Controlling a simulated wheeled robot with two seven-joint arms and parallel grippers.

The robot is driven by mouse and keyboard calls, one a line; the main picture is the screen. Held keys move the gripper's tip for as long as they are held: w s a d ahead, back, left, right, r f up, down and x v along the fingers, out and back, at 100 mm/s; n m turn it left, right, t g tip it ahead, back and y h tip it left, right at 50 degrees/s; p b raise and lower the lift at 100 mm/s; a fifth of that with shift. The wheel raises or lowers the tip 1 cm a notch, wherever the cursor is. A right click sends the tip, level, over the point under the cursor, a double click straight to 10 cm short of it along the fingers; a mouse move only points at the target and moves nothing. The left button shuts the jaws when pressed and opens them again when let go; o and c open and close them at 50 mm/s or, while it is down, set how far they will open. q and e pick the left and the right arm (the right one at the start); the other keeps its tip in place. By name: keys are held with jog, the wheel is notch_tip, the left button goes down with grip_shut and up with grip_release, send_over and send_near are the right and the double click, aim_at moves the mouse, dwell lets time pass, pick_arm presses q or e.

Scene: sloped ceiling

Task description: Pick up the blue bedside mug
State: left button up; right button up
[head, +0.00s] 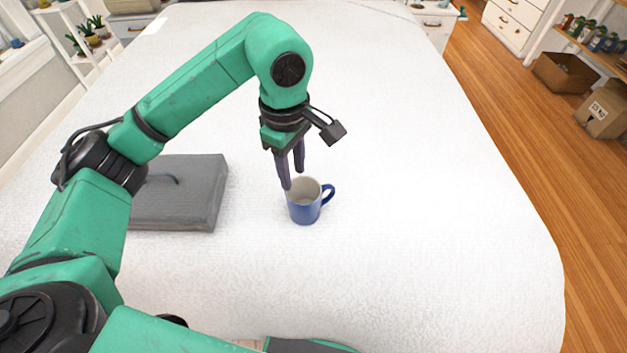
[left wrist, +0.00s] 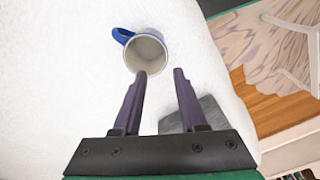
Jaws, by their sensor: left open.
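The blue mug (head: 304,207) stands upright on the white bed-like surface (head: 400,240), near the middle of the head view. Its inside is pale and looks empty, and its handle points right. In the left wrist view the mug (left wrist: 148,54) is just beyond the fingertips, with its handle to the left. My left gripper (head: 293,178) points down at the mug's rim, open and empty. In the left wrist view the gripper (left wrist: 160,72) has one fingertip overlapping the mug's near rim; I cannot tell whether they touch. My right gripper does not show.
A grey flat case or folded item (head: 205,195) lies left of the mug, partly behind my left arm. The white surface right of the mug is clear. Cardboard boxes (head: 567,72) and shelves stand beyond the wooden floor (head: 520,130) at right.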

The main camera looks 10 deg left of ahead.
pick_arm(q)
send_over(298, 221)
jog(key=f, duration=0.7)
jog(key=shift+w+a+f+p, duration=0.1)
jog(key=shift+a+p, duration=0.15)
jog(key=shift+p, duration=0.05)
jog(key=f, duration=0.3)
jog(key=f+p, duration=0.1)
jog(key=f, duration=0.2)
jog(key=shift+d+f, duration=0.2)
jog(key=shift+f, duration=0.2)
grip_shut()
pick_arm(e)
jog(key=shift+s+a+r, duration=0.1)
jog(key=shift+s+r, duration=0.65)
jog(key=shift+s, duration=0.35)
pick_arm(q)
jog(key=shift+w, duration=0.1)
